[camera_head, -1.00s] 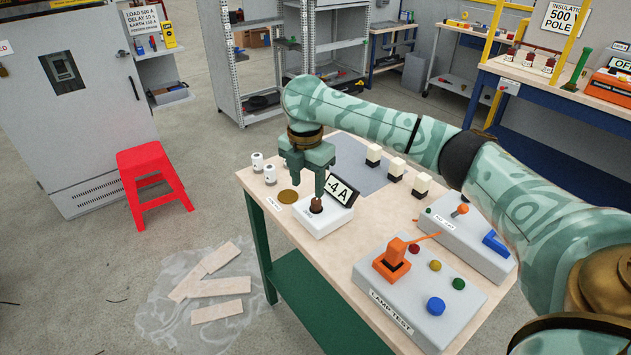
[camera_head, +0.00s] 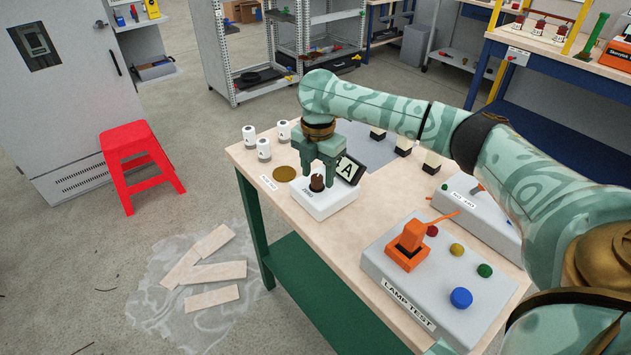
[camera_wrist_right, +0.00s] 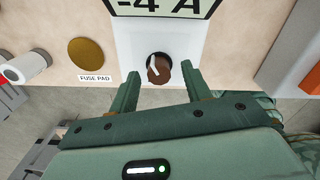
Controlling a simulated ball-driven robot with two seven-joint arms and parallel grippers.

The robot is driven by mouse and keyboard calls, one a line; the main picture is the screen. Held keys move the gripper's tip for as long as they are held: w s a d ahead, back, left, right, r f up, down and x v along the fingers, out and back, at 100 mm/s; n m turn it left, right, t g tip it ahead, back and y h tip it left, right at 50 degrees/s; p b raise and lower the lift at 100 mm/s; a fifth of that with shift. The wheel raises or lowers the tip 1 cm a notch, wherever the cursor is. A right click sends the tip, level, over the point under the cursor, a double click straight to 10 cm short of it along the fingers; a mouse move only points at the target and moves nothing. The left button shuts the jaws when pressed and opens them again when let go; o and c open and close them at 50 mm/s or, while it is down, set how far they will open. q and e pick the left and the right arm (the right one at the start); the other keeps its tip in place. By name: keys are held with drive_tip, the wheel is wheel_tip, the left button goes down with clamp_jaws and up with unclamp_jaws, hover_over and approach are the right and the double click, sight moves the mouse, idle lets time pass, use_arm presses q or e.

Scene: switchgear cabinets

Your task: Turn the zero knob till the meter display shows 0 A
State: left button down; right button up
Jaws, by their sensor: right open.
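The zero knob (camera_head: 317,183) is a brown knob with a white pointer on a white box (camera_head: 328,205) on the bench. It also shows in the right wrist view (camera_wrist_right: 159,70), its pointer tilted to the upper left. The meter display (camera_wrist_right: 165,7) reads -4 A there; in the head view the display (camera_head: 350,170) is partly hidden by my gripper, with only the A showing. My right gripper (camera_head: 317,172) points down over the box and is open. In the wrist view its fingertips (camera_wrist_right: 160,75) stand either side of the knob, with gaps visible. My left gripper is out of view.
A brown fuse pad (camera_head: 285,173) and several white cylinders (camera_head: 264,150) lie left of the box. The lamp test box (camera_head: 425,290) with an orange lever stands in front right. A red stool (camera_head: 137,155) stands left of the bench.

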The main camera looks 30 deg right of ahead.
drive_tip(key=shift+a+f, duration=0.15)
drive_tip(key=shift+f, duration=0.45)
drive_tip(key=c, duration=1)
drive_tip(key=r+m+p, duration=0.1)
drive_tip(key=p, duration=0.5)
drive_tip(key=shift+r+m, duration=0.1)
drive_tip(key=shift+m, duration=0.2)
drive_tip(key=m+p, duration=0.1)
drive_tip(key=p, duration=0.2)
drive_tip(key=m+p, duration=0.2)
drive_tip(key=p, duration=0.2)
drive_tip(key=shift+f+m, duration=0.3)
drive_tip(key=shift+f, duration=0.05)
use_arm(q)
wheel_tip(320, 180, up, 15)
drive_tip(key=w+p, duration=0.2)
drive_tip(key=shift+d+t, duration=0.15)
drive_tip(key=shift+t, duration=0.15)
use_arm(e)
drive_tip(key=shift+f+m, duration=0.3)
drive_tip(key=shift+m, duration=1.1)
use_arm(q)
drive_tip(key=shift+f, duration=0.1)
